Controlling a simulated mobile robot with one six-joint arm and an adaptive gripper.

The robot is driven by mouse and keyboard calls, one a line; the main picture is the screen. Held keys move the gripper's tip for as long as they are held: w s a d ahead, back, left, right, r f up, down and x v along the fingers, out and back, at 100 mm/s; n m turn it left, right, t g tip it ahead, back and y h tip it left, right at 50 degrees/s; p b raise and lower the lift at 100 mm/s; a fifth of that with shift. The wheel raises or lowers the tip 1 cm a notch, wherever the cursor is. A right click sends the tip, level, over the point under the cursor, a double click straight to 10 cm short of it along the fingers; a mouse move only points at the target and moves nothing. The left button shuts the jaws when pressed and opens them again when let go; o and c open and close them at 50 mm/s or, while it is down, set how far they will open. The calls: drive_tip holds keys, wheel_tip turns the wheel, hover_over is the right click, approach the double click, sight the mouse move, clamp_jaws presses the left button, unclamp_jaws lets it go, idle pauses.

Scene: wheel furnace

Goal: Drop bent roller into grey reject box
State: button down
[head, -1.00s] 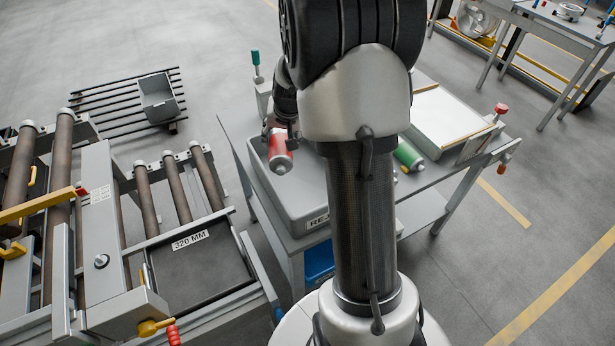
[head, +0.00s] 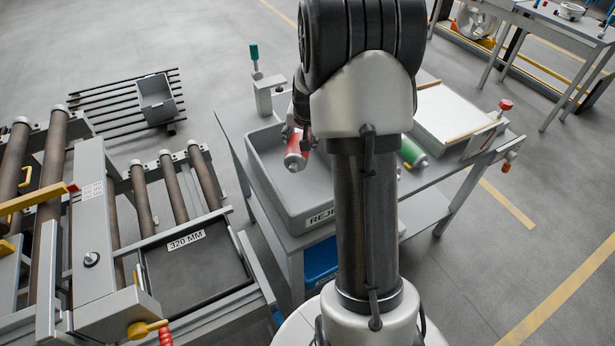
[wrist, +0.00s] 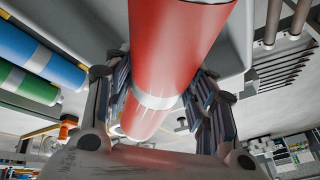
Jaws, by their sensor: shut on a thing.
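A red roller with a pale band (head: 294,150) is held in my gripper (head: 298,138) in the head view. In the wrist view the red roller (wrist: 172,60) runs between both fingers of my gripper (wrist: 162,100), which are shut on it. I cannot tell from these views how it is bent. The grey reject box (head: 317,216), with a partly hidden "REJ" label, stands on the table. The roller shows above the box's open inside. My arm hides the box's right part.
A green roller (head: 410,152) lies on the table right of my arm. A blue roller (wrist: 45,55) shows in the wrist view. A white board (head: 450,115) is at the table's right. A green-topped post (head: 255,55) stands behind the box. The roller stand (head: 100,220) is at left.

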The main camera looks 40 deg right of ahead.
drive_tip(key=shift+w+f, duration=0.1)
drive_tip(key=shift+f, duration=0.1)
drive_tip(key=c, duration=1)
unclamp_jaws()
drive_tip(key=o, duration=0.4)
